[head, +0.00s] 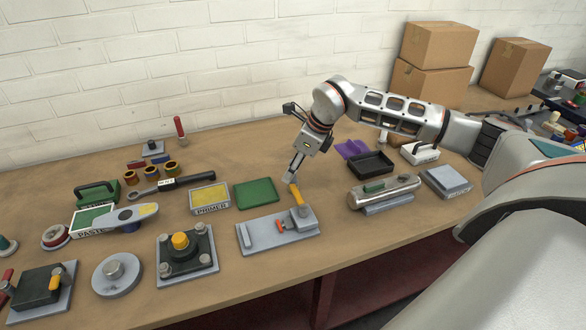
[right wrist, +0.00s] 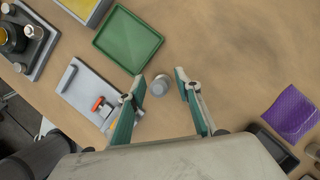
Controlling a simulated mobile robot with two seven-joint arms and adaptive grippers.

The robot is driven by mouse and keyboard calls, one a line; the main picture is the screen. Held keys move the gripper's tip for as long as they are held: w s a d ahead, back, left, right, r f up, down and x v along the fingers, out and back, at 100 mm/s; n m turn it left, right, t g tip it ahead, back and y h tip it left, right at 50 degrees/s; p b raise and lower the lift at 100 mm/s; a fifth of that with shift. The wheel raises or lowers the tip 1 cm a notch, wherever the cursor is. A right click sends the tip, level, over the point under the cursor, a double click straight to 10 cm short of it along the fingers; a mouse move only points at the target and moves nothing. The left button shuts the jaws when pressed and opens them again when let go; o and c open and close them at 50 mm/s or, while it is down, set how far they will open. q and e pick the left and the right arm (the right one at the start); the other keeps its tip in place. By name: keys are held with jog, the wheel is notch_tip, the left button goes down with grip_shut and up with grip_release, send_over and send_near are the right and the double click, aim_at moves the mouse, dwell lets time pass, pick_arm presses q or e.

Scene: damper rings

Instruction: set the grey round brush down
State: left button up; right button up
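The grey round brush (right wrist: 160,87) shows in the right wrist view as a small grey cylinder with a paler round end, between my right fingertips. A gap shows on each side of it, so the fingers look apart from it. In the head view the brush (head: 289,179) is just below the fingertips, behind the yellow-handled clamp on the grey plate. My right gripper (right wrist: 161,73) points down over the bench and is open; it also shows in the head view (head: 295,168). My left gripper is not in view.
A green tray (right wrist: 128,40) and the grey clamp plate (right wrist: 88,88) lie close by on the left. A purple mat (right wrist: 292,113) and a black tray (head: 371,165) lie to the right. Bare bench (right wrist: 226,66) lies between. Cardboard boxes (head: 437,45) stand at the back.

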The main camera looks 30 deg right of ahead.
jog(key=v, duration=1.2)
jog(key=shift+w, duration=0.1)
jog(key=shift+a, duration=0.1)
jog(key=shift+c, duration=0.4)
grip_shut()
dwell(0.5)
